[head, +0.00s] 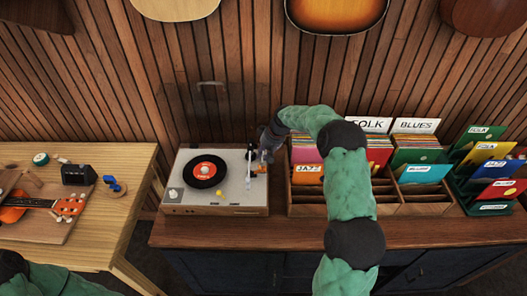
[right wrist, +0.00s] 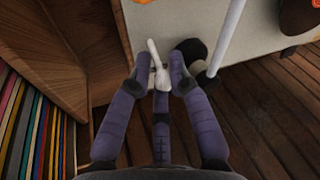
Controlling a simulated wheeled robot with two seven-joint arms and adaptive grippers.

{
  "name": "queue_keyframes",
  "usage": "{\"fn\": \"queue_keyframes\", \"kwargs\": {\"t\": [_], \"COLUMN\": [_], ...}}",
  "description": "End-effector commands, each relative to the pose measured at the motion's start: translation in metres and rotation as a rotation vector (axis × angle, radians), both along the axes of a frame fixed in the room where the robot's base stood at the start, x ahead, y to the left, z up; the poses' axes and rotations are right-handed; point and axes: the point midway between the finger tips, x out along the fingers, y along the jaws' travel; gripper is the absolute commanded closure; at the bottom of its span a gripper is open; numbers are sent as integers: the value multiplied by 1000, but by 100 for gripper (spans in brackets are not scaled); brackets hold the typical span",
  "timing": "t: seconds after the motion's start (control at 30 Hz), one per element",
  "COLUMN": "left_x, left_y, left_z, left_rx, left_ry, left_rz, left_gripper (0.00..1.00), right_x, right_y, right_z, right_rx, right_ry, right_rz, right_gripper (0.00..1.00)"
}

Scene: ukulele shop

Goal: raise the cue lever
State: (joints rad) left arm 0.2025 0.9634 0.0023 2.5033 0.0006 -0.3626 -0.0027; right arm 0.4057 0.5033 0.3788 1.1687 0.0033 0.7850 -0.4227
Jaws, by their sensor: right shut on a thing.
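The turntable (head: 182,203) stands on the wooden counter, with a black record with a red label (head: 204,171) on its platter. Its pale tonearm (head: 249,165) lies along the right side of the deck. My right gripper (head: 264,154) is at the deck's right rear edge, partly hidden by its own wrist. In the right wrist view, my gripper (right wrist: 160,64) is shut on the small white cue lever (right wrist: 154,50), whose rounded end shows between the purple fingers. The lever is too small to make out in the head view. Only part of my left arm shows, at the lower left; its gripper is out of view.
Wooden record bins (head: 302,200) with labelled sleeves stand close to the right of the turntable. A green rack (head: 490,208) is farther right. A workbench (head: 95,238) with a ukulele (head: 38,203) is at the left. The counter front (head: 220,232) is clear.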

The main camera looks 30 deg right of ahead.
Motion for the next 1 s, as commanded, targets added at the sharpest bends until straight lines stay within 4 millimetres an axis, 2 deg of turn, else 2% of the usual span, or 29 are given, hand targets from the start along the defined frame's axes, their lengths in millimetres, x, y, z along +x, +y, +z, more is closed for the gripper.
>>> {"fn": "queue_keyframes", "kwargs": {"t": [0.1,0.43,0.47,0.5,0.53,1.0], "left_x": [0,0,0,0,0,0], "left_y": [0,0,0,0,0,0], "left_z": [5,4,4,4,4,-1], "left_rx": [0,0,0,0,0,0], "left_ry": [0,1,1,1,1,0], "left_rz": [0,0,0,0,0,0], "left_gripper": [60,60,60,60,60,60], "right_x": [-1,-1,-1,-1,-1,-1], "right_y": [1,2,2,2,2,1], "right_z": [-3,-5,-5,-5,-5,-2], "right_rx": [16,20,20,20,20,6], "right_ry": [26,32,33,33,32,8], "right_rz": [1,2,2,2,2,0], "right_gripper": [100,100,75,63,60,60]}}
